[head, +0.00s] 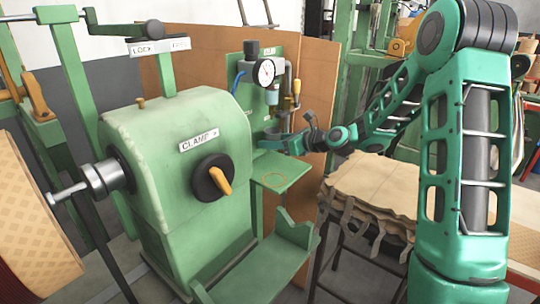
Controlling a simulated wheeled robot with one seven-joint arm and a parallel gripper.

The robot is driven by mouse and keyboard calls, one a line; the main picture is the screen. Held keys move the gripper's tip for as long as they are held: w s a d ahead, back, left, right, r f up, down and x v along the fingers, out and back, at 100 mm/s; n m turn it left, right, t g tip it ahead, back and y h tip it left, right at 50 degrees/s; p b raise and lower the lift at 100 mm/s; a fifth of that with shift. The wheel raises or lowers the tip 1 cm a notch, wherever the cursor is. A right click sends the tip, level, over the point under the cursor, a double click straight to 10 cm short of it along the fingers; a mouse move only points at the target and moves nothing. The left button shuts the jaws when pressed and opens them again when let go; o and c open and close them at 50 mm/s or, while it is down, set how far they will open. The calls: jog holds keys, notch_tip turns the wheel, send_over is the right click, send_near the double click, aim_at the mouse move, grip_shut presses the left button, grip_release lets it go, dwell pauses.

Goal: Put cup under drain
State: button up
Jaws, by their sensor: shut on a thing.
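My gripper (281,143) reaches in from the right to the green panel (254,100) on the machine's far side. It is shut on a small dark grey cup (277,132), which is partly hidden by the fingers and is small in view. The cup is above a small green shelf (283,168) that has a thin orange ring (273,180) marked on it. Above the cup, the panel carries a round gauge (264,72), a teal bowl (272,96) and a grey pipe. The drain outlet itself is too small to make out.
A green machine housing (180,150) with a black and orange clamp knob (213,178) stands left of the shelf. A lower green tray (262,255) juts out in front. A cloth-covered stand (375,185) is at right. Brown boards (205,70) stand behind.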

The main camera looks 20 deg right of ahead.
jog(key=shift+w+a+f, duration=0.1)
jog(key=shift+f, duration=1.1)
jog(key=shift+a+f, duration=0.1)
jog(key=shift+f, duration=1.05)
jog(key=shift+f, duration=0.1)
jog(key=o, duration=1)
jog(key=v, duration=1.2)
